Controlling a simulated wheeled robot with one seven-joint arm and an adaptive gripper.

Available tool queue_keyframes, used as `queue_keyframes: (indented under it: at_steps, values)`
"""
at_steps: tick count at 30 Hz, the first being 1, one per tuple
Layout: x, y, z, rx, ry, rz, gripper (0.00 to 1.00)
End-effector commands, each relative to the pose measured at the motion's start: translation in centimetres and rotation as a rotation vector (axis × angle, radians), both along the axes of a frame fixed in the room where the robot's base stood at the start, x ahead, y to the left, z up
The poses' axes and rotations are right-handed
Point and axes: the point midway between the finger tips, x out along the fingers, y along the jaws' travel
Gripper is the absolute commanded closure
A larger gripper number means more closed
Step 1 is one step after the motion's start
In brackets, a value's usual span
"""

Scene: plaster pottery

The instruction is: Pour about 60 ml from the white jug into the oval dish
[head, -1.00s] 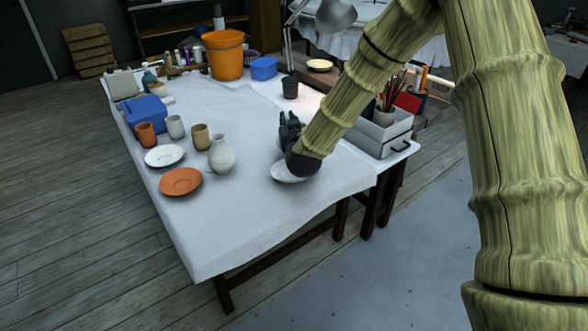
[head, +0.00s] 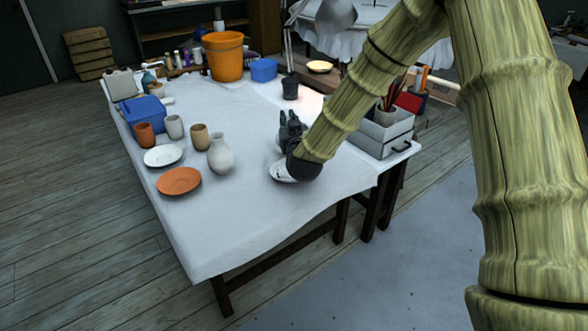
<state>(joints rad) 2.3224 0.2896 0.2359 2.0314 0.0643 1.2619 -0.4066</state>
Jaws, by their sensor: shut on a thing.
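My gripper (head: 290,130) is over the right part of the white-covered table, its dark fingers pointing away from me. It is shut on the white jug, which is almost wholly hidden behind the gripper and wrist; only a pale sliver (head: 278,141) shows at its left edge. The white oval dish (head: 281,174) lies on the table just below and in front of the gripper, its right part covered by my wrist. Whether any liquid flows or lies in the dish cannot be seen.
A pale vase (head: 221,156) stands left of the dish. Further left are an orange plate (head: 179,181), a white plate (head: 163,156) and several cups. A dark cup (head: 290,88) stands behind the gripper, a grey box (head: 385,136) to the right. The table's front is clear.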

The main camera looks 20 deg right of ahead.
Motion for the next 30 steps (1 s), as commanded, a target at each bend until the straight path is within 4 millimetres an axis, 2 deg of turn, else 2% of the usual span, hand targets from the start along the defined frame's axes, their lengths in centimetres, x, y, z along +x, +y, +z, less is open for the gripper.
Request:
queue_keyframes:
  at_steps: [23,30]
  values:
    - [-0.46,0.04,0.33,-0.004,-0.061,0.0,1.0]
    - [0.26,-0.06,0.7,0.003,0.027,-0.001,1.0]
